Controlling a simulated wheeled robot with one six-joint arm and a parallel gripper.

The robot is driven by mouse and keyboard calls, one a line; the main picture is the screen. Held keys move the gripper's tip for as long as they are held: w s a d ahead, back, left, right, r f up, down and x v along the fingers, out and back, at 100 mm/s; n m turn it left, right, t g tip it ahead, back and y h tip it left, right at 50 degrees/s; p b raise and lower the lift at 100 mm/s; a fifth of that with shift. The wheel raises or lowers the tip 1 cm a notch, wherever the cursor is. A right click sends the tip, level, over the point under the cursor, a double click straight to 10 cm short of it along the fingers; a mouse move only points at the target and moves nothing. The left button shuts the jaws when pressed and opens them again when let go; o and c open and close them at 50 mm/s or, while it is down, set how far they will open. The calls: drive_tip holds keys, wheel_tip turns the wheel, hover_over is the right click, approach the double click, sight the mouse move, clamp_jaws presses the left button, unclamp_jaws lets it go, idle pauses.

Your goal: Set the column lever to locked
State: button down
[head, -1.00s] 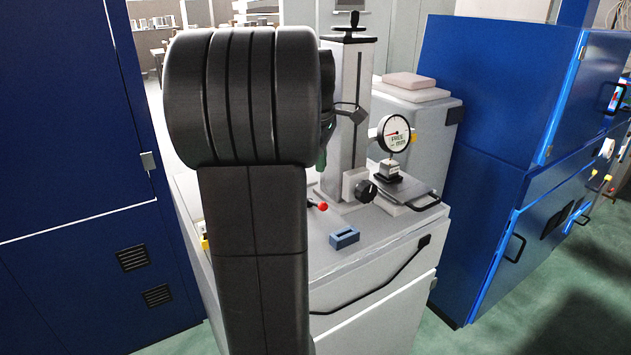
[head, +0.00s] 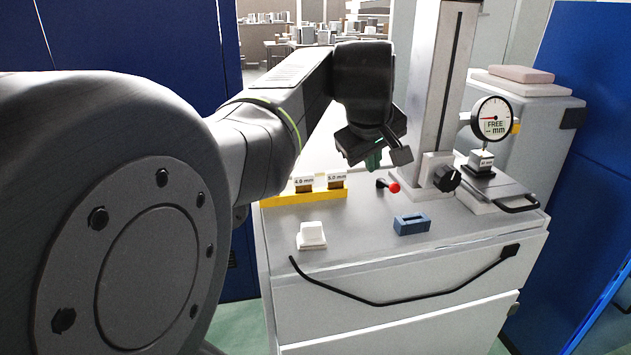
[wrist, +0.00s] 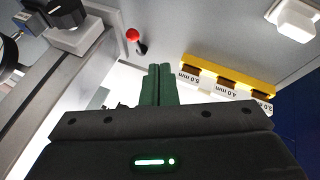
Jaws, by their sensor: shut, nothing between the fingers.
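The column lever, a short black lever with a red ball (head: 394,187), sticks out at the left foot of the grey column (head: 443,90). The red ball also shows in the wrist view (wrist: 133,35), with its black stem end beside it. My gripper (head: 376,160) hangs above and left of the lever in the head view, apart from it. In the wrist view my gripper (wrist: 158,75) has its green fingers together and empty, pointing toward the worktop near the lever. No lock marking can be read.
A black knob (head: 446,178) sits at the column foot. A yellow gauge-block rack (head: 305,198), a white block (head: 312,235) and a blue slotted block (head: 411,224) are on the worktop.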

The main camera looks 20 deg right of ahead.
approach(388, 186)
drive_tip(key=a+f, duration=0.1)
drive_tip(key=f, duration=0.1)
drive_tip(key=a+f, duration=0.2)
drive_tip(key=shift+s+a+f, duration=0.15)
drive_tip(key=shift+s, duration=0.05)
drive_tip(key=d, duration=0.2)
drive_tip(key=w+d, duration=0.1)
drive_tip(key=shift+f, duration=0.4)
drive_tip(key=shift+d+f, duration=0.1)
drive_tip(key=shift+d, duration=0.45)
drive_tip(key=shift+s+d+p, duration=0.15)
drive_tip(key=shift+d+p, duration=0.2)
drive_tip(key=shift+d, duration=0.45)
drive_tip(key=shift+s+d+p, duration=0.1)
drive_tip(key=shift+d+p, duration=0.25)
drive_tip(key=shift+d, duration=0.5)
